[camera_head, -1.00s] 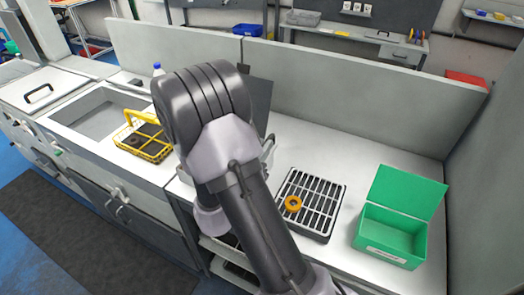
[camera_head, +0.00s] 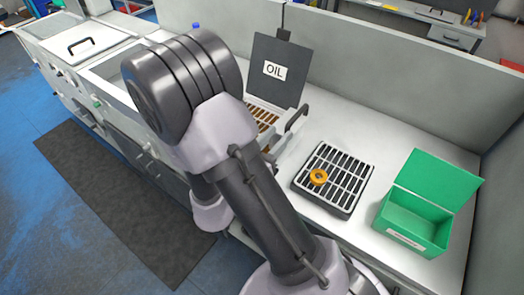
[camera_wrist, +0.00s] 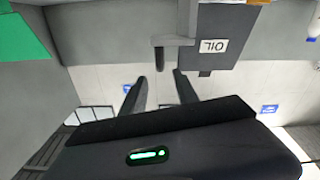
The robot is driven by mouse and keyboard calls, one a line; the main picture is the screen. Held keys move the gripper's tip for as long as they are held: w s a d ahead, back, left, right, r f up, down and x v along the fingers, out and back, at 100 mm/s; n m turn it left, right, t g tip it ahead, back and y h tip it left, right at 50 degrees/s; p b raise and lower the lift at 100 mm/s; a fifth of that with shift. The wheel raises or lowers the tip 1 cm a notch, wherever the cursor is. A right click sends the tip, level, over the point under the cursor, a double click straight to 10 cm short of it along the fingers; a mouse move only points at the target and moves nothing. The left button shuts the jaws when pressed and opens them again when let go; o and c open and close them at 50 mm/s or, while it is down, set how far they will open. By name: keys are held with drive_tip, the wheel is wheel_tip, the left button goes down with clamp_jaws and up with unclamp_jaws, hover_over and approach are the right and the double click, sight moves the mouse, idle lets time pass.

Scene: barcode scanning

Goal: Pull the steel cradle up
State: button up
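The steel cradle sits at the oil bath in the head view, largely hidden behind my arm; a grey handle (camera_head: 296,119) rises at its right side. A brown slatted surface (camera_head: 262,117) shows beside it, below the raised dark panel marked OIL (camera_head: 278,70). The panel shows upside down in the wrist view (camera_wrist: 214,45). My gripper (camera_wrist: 159,78) shows two dark fingers standing apart in the wrist view, with nothing seen between them. A short dark bar (camera_wrist: 172,55) is just beyond the right fingertip; I cannot tell whether they touch. The head view hides my fingertips.
A low partition (camera_head: 400,80) runs along the back. A lidded grey unit (camera_head: 85,45) is far left.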

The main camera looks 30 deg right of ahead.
drive_tip(key=v, duration=0.7)
drive_tip(key=shift+s+a+p, duration=0.15)
drive_tip(key=shift+a+p, duration=0.2)
drive_tip(key=shift+p, duration=0.05)
